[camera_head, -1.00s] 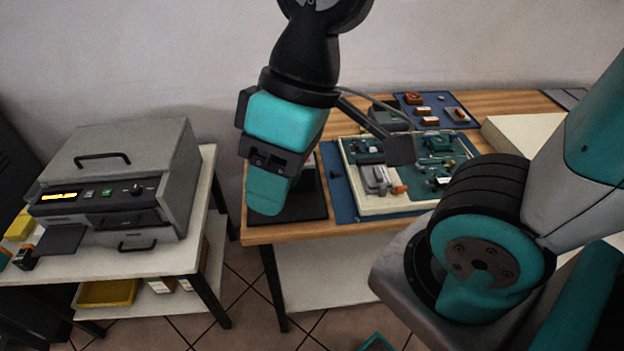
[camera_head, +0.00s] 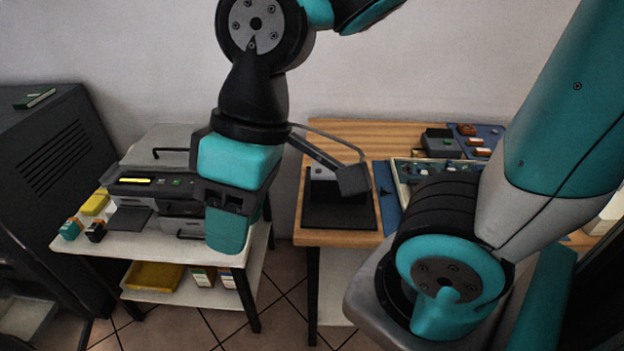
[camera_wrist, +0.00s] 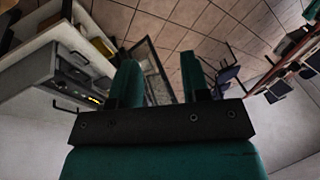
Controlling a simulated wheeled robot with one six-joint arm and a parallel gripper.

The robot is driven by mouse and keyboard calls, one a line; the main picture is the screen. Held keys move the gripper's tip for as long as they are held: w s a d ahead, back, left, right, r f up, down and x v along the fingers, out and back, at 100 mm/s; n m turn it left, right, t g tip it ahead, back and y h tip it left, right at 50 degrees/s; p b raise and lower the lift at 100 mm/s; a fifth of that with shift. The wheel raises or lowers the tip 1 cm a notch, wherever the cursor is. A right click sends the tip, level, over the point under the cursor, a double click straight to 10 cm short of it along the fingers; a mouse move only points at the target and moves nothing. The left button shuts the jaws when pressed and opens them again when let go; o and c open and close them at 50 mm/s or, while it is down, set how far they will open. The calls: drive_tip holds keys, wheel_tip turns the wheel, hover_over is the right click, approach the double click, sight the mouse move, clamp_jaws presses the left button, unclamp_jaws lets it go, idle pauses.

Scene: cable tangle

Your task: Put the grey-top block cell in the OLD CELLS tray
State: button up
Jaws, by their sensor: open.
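My gripper (camera_head: 228,232) hangs fingers down in front of the right side of the white table on the left. In the wrist view its two teal fingers (camera_wrist: 160,82) stand apart with nothing between them. Two small blocks stand at the left table's front left: a teal and orange one (camera_head: 71,229) and a dark one with orange (camera_head: 96,232). I cannot make out a grey-top block cell for certain. No OLD CELLS label is readable. A yellow tray (camera_head: 153,276) sits on the lower shelf, and another yellow thing (camera_head: 94,204) lies behind the blocks.
A grey machine (camera_head: 150,185) with a lit display stands on the left table (camera_head: 130,246). The wooden bench (camera_head: 310,238) at right carries a black pad (camera_head: 335,216), a grey box (camera_head: 440,142) and a blue mat with parts. Tiled floor shows between them. A dark cabinet (camera_head: 45,170) stands far left.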

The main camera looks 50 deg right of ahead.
drive_tip(key=o, duration=1)
drive_tip(key=w, duration=0.1)
drive_tip(key=w+d, duration=0.1)
drive_tip(key=w, duration=0.1)
drive_tip(key=shift+d+f, duration=0.15)
drive_tip(key=w+d+f+t+b, duration=0.1)
drive_tip(key=w+d+f, duration=0.1)
drive_tip(key=w+d, duration=0.5)
drive_tip(key=w+d+f+t+b, duration=0.15)
drive_tip(key=w+d, duration=0.25)
drive_tip(key=d, duration=0.6)
drive_tip(key=s+d+f+n+t, duration=0.1)
drive_tip(key=s+d+f, duration=0.25)
drive_tip(key=d, duration=0.85)
drive_tip(key=s+d+f+t, duration=0.15)
drive_tip(key=d+f, duration=0.25)
drive_tip(key=d, duration=0.8)
drive_tip(key=x, duration=1.1)
drive_tip(key=shift+f+p, duration=0.2)
drive_tip(key=shift+p, duration=0.1)
drive_tip(key=p+x, duration=0.1)
drive_tip(key=x, duration=0.3)
drive_tip(key=shift+w, duration=0.25)
drive_tip(key=shift+w+a+f, duration=0.1)
drive_tip(key=shift+w+f, duration=0.05)
drive_tip(key=shift+f, duration=0.35)
